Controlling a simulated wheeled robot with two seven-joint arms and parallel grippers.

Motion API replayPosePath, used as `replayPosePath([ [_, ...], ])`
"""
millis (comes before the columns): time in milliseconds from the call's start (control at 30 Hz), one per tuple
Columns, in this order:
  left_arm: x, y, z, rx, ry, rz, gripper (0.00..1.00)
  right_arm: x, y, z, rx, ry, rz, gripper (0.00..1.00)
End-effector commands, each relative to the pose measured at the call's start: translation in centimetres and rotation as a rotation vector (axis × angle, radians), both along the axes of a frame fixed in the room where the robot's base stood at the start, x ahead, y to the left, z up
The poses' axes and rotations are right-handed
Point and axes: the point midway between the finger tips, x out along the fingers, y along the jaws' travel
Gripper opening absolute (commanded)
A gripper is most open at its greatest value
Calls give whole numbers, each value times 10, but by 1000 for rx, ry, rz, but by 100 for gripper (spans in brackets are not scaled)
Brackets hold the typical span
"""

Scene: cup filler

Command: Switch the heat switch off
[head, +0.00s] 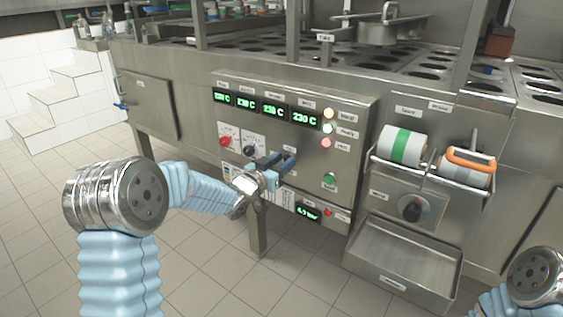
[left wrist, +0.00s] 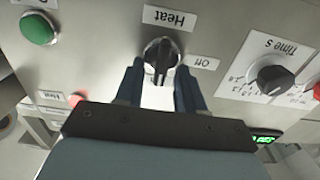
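The heat switch (left wrist: 161,57) is a black rotary knob on the steel panel, seen upside down in the left wrist view. Its "Heat" label (left wrist: 170,18) is above it in that picture and its "Off" label (left wrist: 203,62) is to its right. The grip bar of the knob runs roughly up and down there. My left gripper (left wrist: 160,68) is open, with one blue finger on each side of the knob; I cannot tell whether they touch it. In the head view my left gripper (head: 282,162) is at the panel and hides the switch.
A green button (left wrist: 38,29) and a "Time S" dial (left wrist: 273,78) flank the switch in the left wrist view. Green temperature displays (head: 273,111) and lamps (head: 328,127) are on the cabinet. A steel bin (head: 405,262) protrudes at the right. My right arm shows at bottom right.

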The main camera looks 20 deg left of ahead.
Motion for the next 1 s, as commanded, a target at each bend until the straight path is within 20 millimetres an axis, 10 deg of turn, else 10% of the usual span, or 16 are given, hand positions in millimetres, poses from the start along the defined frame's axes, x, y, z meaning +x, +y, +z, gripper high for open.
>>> replayPosePath([
  [167, 0, 0, 0, 0, 0, 0, 38, 0, 0, 0, 0, 0, 0, 0],
  [433, 0, 0, 0, 0, 0, 0, 0, 0, 0, 0, 0, 0, 0, 0],
  [1000, 0, 2, -3, -112, 42, 1, 0, 1, -2, -8, -3, -1, -4, 0],
])
